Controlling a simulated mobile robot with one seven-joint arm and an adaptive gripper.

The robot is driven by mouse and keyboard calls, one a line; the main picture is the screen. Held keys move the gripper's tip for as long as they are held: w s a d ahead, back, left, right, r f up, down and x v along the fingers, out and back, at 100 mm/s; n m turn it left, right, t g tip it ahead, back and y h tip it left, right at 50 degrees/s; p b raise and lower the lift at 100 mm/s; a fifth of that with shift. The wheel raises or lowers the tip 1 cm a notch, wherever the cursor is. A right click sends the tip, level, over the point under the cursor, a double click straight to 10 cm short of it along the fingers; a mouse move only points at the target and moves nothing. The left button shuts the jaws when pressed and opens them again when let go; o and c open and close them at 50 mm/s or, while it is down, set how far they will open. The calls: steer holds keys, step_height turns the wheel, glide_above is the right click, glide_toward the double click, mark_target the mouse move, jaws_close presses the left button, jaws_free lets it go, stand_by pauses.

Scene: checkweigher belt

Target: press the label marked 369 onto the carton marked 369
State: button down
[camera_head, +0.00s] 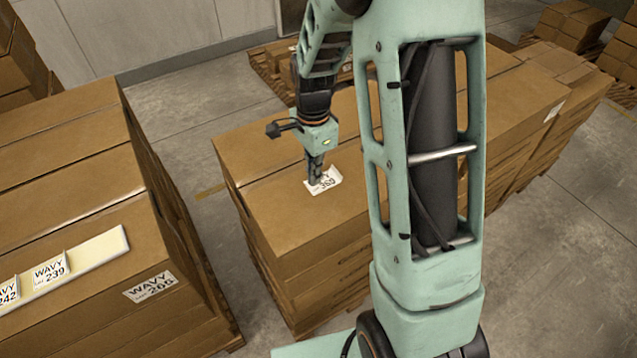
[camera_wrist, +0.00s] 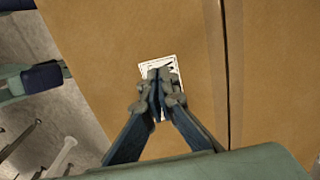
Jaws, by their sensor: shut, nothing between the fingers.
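A white label (camera_head: 325,182) lies on the top of a brown carton (camera_head: 270,215) in the middle of the head view. My gripper (camera_head: 316,178) is shut and points down, its fingertips at the label and covering part of it. In the wrist view the label (camera_wrist: 146,71) shows behind the shut fingertips (camera_wrist: 159,80), on the carton top (camera_wrist: 110,40). The label's print is partly hidden and too small to read for certain. I cannot tell whether the fingertips touch it. No number shows on this carton's visible faces.
At left, a carton stack bears a label marked WAVY 205 or similar (camera_head: 150,286). A pale strip (camera_head: 100,248) there holds labels, among them WAVY 239 (camera_head: 50,271) and one ending 242 (camera_head: 8,292). More pallets of cartons (camera_head: 575,22) stand behind. Concrete floor separates the stacks.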

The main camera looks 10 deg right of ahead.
steer(key=shift+f+b, duration=0.5)
steer(key=shift+f, duration=0.25)
steer(key=shift+r, duration=0.15)
stand_by(0.4)
step_height(320, 180, up, 7)
steer(key=p, duration=0.5)
stand_by(0.5)
